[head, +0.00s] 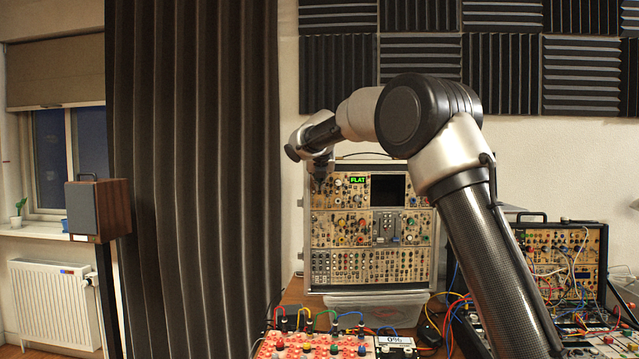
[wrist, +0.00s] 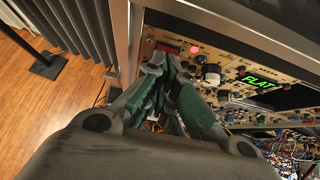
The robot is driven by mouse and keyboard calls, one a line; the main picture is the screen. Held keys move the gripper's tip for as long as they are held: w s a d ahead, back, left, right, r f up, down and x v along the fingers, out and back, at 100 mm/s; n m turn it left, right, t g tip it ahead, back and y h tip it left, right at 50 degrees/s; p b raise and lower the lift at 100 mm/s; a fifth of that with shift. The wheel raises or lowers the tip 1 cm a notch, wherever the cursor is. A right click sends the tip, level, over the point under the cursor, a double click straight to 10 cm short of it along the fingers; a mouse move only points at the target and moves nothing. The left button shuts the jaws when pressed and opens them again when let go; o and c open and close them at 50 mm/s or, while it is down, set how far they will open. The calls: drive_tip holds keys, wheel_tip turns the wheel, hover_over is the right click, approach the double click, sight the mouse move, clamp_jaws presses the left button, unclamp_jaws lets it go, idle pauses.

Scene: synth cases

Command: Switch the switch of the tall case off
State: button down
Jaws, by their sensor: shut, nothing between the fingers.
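The tall case (head: 321,258) stands upright on the table in the middle of the head view, a silver-edged frame with three rows of panels. In the wrist view its top panel (wrist: 228,72) fills the upper right. A dark red part (wrist: 168,47), which looks like the switch, sits at the panel's upper left corner beside a lit red lamp (wrist: 195,49). I cannot tell the switch's position. My gripper (wrist: 168,66) is shut and empty, its tips just below the red part; contact is unclear. In the head view my gripper (head: 319,184) hides that corner.
A green FLAT display (head: 358,180) is lit on the case. A clear plastic box (head: 365,307) lies below it. A smaller open case (head: 560,262) stands at right, and a red panel with cables (head: 300,347) is in front. A speaker (head: 98,208) stands at left.

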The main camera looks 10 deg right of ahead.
drive_tip(key=shift+w+r, duration=0.1)
drive_tip(key=shift+r, duration=0.7)
